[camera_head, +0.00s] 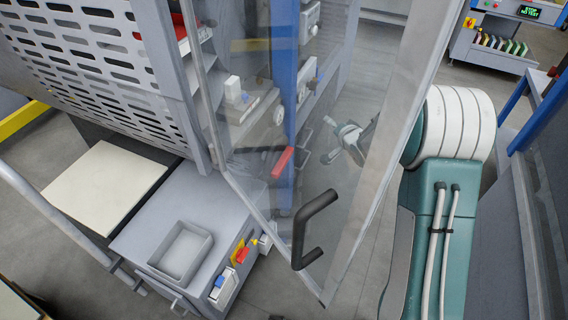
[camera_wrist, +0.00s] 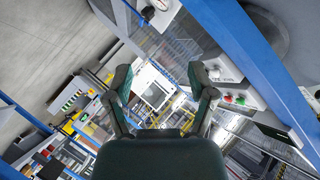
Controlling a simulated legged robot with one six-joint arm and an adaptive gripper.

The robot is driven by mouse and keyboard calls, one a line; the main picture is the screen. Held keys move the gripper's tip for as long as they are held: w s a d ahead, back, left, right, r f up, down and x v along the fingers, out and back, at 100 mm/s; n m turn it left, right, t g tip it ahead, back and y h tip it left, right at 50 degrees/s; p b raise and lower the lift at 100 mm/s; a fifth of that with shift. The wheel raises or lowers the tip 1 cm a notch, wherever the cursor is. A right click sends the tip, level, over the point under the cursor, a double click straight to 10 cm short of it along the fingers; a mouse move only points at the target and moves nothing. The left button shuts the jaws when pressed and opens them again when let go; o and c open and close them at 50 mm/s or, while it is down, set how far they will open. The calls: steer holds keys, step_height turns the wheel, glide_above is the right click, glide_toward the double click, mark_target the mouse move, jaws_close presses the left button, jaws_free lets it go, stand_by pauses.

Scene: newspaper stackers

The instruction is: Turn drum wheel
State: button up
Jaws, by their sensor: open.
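My gripper (camera_wrist: 160,78) is open and empty in the wrist view, its two dark fingers spread apart. In the head view my gripper (camera_head: 340,145) shows through the clear door (camera_head: 345,205). A perforated grey drum-like cover (camera_head: 95,70) fills the upper left of the head view. Through the door I see small grey round parts (camera_head: 279,116) and a red handle (camera_head: 283,162), left of my gripper and apart from it. A large grey round surface (camera_wrist: 262,38) shows at the upper right of the wrist view. I cannot tell which part is the drum wheel.
The door has a metal frame and a black handle (camera_head: 312,228). A grey box (camera_head: 185,235) with coloured switches stands below the cover, beside a pale panel (camera_head: 100,187). A blue post (camera_head: 288,100) stands behind the door. Grey floor shows around these.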

steer(key=s+a+f+m+y, duration=0.1)
steer(key=s+a+f+y, duration=0.15)
steer(key=f, duration=0.45)
steer(key=s+a+f+m+y, duration=0.1)
steer(key=a+f+y, duration=0.2)
steer(key=f, duration=0.4)
steer(key=s+a+f+m+y, duration=0.1)
steer(key=a+f+y, duration=0.15)
steer(key=f, duration=0.45)
steer(key=shift+g, duration=0.4)
steer(key=x, duration=1)
steer(key=shift+w+a, duration=0.1)
steer(key=shift+w, duration=0.05)
steer(key=shift+c, duration=0.3)
jaws_close()
